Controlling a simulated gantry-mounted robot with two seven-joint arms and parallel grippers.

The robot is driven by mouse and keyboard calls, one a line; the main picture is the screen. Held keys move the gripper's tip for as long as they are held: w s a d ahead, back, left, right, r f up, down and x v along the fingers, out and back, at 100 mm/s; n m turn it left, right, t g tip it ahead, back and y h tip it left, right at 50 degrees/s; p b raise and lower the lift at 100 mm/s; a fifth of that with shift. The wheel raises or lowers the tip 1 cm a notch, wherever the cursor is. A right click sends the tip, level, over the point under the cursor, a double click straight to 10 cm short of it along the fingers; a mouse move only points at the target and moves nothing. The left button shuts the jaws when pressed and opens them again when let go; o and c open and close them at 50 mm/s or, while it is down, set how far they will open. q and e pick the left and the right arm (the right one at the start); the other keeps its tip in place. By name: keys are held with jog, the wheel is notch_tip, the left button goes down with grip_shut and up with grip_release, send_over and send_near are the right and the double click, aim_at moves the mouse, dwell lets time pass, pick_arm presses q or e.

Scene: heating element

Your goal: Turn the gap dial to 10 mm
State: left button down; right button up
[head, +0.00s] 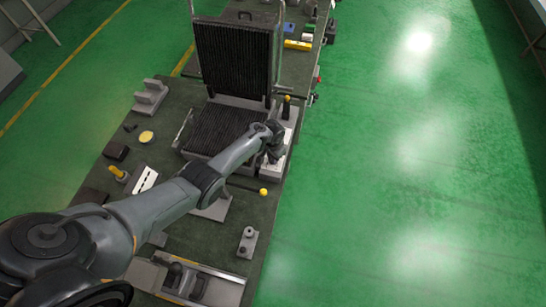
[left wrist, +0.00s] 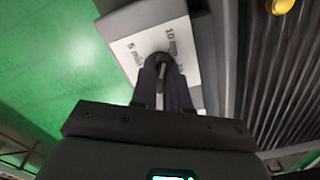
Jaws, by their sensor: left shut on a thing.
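The gap dial (left wrist: 161,61) is a dark round knob on a white plate (left wrist: 128,47), mostly hidden between my fingers in the left wrist view. The plate carries a "5 mm" label (left wrist: 135,53) and a "10 mm" label (left wrist: 172,42) beyond the knob. My left gripper (left wrist: 161,72) is shut on the dial, its two dark fingers on either side of it. Which label the dial points at cannot be told. In the head view my left gripper (head: 272,154) is over the pale plate beside the ribbed machine, and the dial is hidden there. My right gripper is not in view.
The black ribbed machine (head: 233,56) stands open beside the plate. A dark handle with a yellow top (head: 286,104) stands behind my gripper, and a yellow ball knob (head: 263,192) is in front. Blocks and fixtures crowd the bench's left. Green floor (head: 400,170) lies clear to the right.

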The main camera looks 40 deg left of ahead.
pick_arm(q)
jog(key=shift+m, duration=1.3)
jog(key=c, duration=1.1)
grip_release()
